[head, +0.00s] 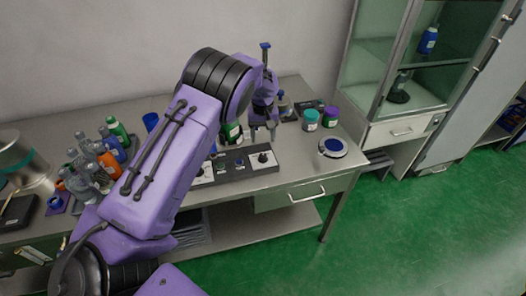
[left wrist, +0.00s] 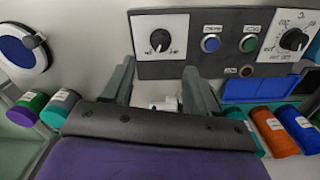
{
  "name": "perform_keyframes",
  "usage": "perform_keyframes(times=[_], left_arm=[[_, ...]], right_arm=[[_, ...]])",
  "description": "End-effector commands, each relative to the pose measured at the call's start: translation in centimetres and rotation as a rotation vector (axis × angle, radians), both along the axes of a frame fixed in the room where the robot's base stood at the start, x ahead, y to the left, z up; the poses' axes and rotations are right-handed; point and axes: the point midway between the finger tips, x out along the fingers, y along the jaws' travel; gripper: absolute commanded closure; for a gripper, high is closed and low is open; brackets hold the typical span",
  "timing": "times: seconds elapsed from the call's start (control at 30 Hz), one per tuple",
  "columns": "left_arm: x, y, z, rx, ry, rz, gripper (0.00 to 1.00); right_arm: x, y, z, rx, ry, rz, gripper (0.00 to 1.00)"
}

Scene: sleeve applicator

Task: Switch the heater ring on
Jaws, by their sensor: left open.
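A dark control panel (head: 234,171) lies along the front of the bench. Its right-hand knob, black on a white dial plate (head: 263,159), also shows in the left wrist view (left wrist: 160,40). The left wrist view also shows a blue button (left wrist: 211,43), a green button (left wrist: 248,43), a small dark red round part (left wrist: 246,71) and a second, larger-scaled knob (left wrist: 293,39). My left gripper (head: 263,134) is open and empty, pointing down just behind the right-hand knob, apart from it. I cannot tell which part is the heater ring. My right gripper is out of view.
A round white device with a blue disc (head: 332,147) stands at the bench's right end. Teal (head: 310,120) and purple-and-green (head: 330,117) jars stand behind it. Several bottles (head: 110,150) crowd the left. My left arm hides the bench middle. A glass cabinet (head: 400,75) stands right.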

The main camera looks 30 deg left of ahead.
Motion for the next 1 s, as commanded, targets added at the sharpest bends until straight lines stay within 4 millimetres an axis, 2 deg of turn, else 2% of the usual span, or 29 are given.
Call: perform_keyframes(times=[0.2, 0.4, 0.53, 0.73, 0.77, 0.9, 0.93, 1.0], left_arm=[[-0.1, 0.0, -4.8, 0.001, 0.006, -0.004, 0.41], [-0.1, 0.0, -8.0, 0.001, 0.003, -0.006, 0.41], [-0.1, 0.0, -8.8, 0.001, 0.002, -0.006, 0.41], [-0.1, 0.0, -8.9, 0.0, 0.001, -0.006, 0.41], [-0.1, 0.0, -8.9, 0.0, 0.001, -0.006, 0.48], [-0.1, 0.0, -8.9, 0.0, 0.001, -0.007, 0.93], [-0.1, 0.0, -8.9, 0.0, 0.001, -0.007, 0.97], [-0.1, 0.0, -8.9, 0.0, 0.001, -0.008, 0.97]], right_arm=[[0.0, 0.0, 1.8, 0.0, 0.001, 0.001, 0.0], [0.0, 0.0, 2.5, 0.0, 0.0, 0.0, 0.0], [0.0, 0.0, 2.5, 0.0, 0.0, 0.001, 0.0], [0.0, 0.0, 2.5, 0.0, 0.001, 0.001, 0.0], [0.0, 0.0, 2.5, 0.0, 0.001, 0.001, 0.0], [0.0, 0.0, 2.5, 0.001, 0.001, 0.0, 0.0], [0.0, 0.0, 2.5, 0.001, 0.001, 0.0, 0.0], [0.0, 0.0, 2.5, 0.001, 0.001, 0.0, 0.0]])
